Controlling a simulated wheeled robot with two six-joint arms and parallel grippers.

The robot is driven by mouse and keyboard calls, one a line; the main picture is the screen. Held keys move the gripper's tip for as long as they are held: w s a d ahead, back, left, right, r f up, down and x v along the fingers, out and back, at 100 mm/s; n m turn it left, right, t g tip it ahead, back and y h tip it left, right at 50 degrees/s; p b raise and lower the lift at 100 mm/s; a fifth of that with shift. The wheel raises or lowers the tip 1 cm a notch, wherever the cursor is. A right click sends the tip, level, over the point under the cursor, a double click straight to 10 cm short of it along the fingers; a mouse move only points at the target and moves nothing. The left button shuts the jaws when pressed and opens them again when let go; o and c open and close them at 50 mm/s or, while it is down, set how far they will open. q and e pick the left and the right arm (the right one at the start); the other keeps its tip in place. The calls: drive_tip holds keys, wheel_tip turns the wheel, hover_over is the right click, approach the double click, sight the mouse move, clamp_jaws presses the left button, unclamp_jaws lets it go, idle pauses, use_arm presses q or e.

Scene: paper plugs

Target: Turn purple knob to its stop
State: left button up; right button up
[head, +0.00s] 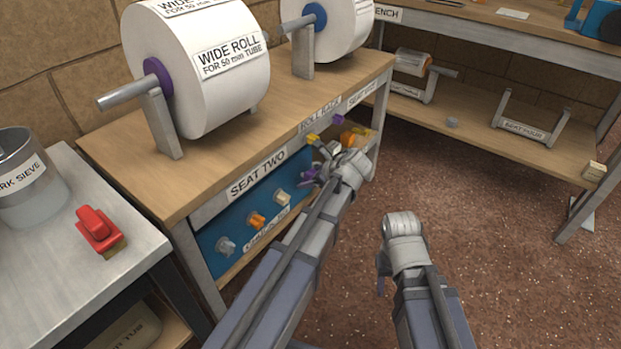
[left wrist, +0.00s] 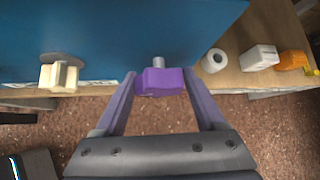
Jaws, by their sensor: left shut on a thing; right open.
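The purple knob (left wrist: 160,82) sits on a short grey shaft on the blue panel (left wrist: 110,35). My left gripper (left wrist: 158,86) is shut on it, one finger on each side. In the head view the purple knob (head: 309,174) is partly hidden by my left gripper (head: 318,171), at the right end of the knob row. A cream knob (left wrist: 60,75) is to its left in the wrist view. Cream (head: 282,198), orange (head: 257,221) and grey (head: 227,246) knobs show in the head view. My right gripper (head: 383,272) is open, away from the panel, over the floor.
A wide roll (head: 225,90) stands on the wooden bench above the panel. A white roll (left wrist: 214,60), a white block (left wrist: 259,57) and an orange piece (left wrist: 292,60) lie right of the knob. A red-handled tool (head: 97,230) is on the grey table. Floor at right is clear.

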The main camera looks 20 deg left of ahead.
use_arm(q)
drive_tip(key=c, duration=0.7)
drive_tip(key=shift+s, duration=0.1)
drive_tip(key=shift+s+f+n+t+b, duration=0.15)
drive_tip(key=shift+n+t+b, duration=0.2)
drive_tip(key=shift+t, duration=0.25)
drive_tip(key=shift+f+n+t+h+b, duration=0.1)
drive_tip(key=shift+n+t+h+b, duration=0.25)
drive_tip(key=shift+t+b, duration=0.4)
drive_tip(key=shift+n+t+b, duration=0.6)
drive_tip(key=shift+t+b, duration=0.25)
drive_tip(key=shift+b, duration=0.05)
drive_tip(key=shift+t+b, duration=0.3)
drive_tip(key=shift+b, duration=0.05)
